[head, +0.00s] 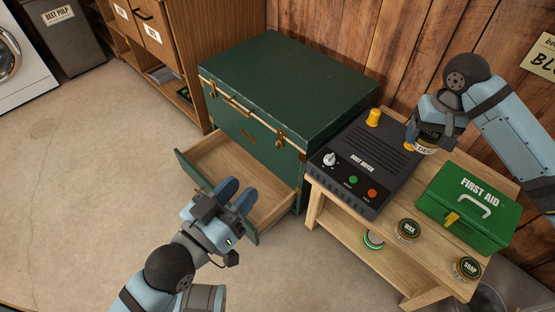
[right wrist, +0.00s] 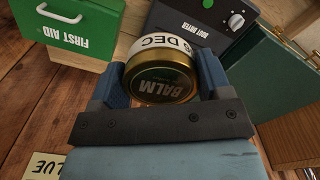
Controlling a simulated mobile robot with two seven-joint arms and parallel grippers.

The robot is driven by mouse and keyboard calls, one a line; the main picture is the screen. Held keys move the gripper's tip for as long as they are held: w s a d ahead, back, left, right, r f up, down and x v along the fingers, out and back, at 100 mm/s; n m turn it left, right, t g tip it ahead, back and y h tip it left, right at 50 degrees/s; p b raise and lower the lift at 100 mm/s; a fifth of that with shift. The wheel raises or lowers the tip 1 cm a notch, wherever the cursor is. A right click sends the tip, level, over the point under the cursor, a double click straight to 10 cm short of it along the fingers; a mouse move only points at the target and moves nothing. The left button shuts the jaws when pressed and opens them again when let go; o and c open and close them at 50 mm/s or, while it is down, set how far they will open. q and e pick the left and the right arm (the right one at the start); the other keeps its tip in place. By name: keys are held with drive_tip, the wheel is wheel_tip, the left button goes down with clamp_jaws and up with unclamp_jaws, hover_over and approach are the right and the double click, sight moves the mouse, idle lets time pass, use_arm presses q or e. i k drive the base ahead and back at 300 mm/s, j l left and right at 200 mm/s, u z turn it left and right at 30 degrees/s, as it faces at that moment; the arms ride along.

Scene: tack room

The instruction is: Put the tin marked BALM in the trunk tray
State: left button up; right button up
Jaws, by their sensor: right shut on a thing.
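The tin marked BALM (right wrist: 162,80) is between the fingers of my right gripper (right wrist: 160,88), which is shut on it. In the head view my right gripper (head: 427,135) holds the tin (head: 427,150) above the right part of the boot dryer, its DEC label partly showing. The dark green trunk (head: 285,95) stands at the centre. Its tray (head: 270,190) is pulled out at the bottom front like a drawer, and the part I see is bare wood. My left gripper (head: 237,196) is at the tray's front, its fingers apart with nothing seen between them.
The boot dryer (head: 365,165) and the green first aid box (head: 470,207) stand on a wooden bench. A WAX tin (head: 407,230) and a SOAP tin (head: 467,268) are at its front edge. Another tin (head: 373,240) sits lower down. The floor at left is clear.

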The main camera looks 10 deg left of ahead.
sight(243, 186)
drive_tip(key=i+j+u, duration=0.15)
drive_tip(key=j, duration=0.15)
drive_tip(key=j+u, duration=0.15)
drive_tip(key=j, duration=0.15)
drive_tip(key=i+j+u, duration=0.15)
drive_tip(key=i+j, duration=0.1)
drive_tip(key=j, duration=0.25)
drive_tip(key=i+j, duration=0.15)
drive_tip(key=j, duration=0.2)
drive_tip(key=i+j+u, duration=0.1)
drive_tip(key=j, duration=0.2)
